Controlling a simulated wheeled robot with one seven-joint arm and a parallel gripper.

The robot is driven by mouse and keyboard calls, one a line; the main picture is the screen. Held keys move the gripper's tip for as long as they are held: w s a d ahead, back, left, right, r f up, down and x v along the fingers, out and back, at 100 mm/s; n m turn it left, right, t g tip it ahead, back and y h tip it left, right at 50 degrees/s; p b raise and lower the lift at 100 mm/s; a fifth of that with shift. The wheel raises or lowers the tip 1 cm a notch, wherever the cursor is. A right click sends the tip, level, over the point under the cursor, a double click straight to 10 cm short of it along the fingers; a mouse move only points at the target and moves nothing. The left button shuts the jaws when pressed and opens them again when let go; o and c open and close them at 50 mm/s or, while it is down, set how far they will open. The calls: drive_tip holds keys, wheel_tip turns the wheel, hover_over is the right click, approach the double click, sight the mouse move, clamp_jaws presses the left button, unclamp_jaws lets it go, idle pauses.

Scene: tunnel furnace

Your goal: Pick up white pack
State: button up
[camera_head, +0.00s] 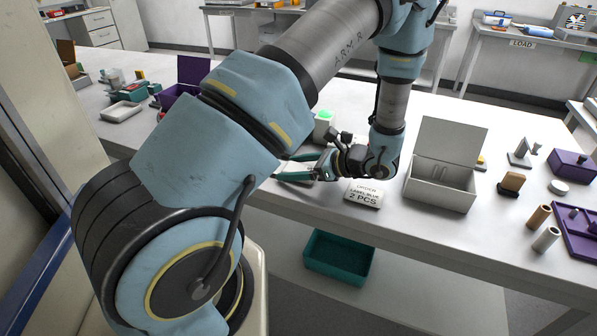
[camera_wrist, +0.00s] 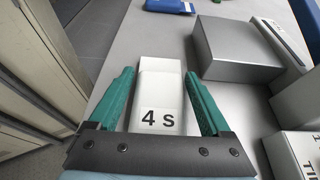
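The white pack (camera_wrist: 160,90) lies on the grey table in the wrist view, with a label reading "4 S" on its near end. My gripper (camera_wrist: 159,74) is open, with one green finger on each side of the pack. A narrow gap shows beside each finger, and I cannot tell whether either touches. In the head view my gripper (camera_head: 283,167) is low over the table, pointing left. The pack is mostly hidden there by my arm and fingers.
A white sign block (camera_head: 363,193) reading "2 PCS" and an open white box (camera_head: 440,190) stand right of my gripper. A grey box (camera_wrist: 235,48) is close right of the pack. A teal bin (camera_head: 338,257) sits below the table. A purple box (camera_head: 192,72) is at the back left.

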drive_tip(key=c, duration=1)
drive_tip(key=shift+c, duration=0.3)
drive_tip(key=shift+r, duration=0.2)
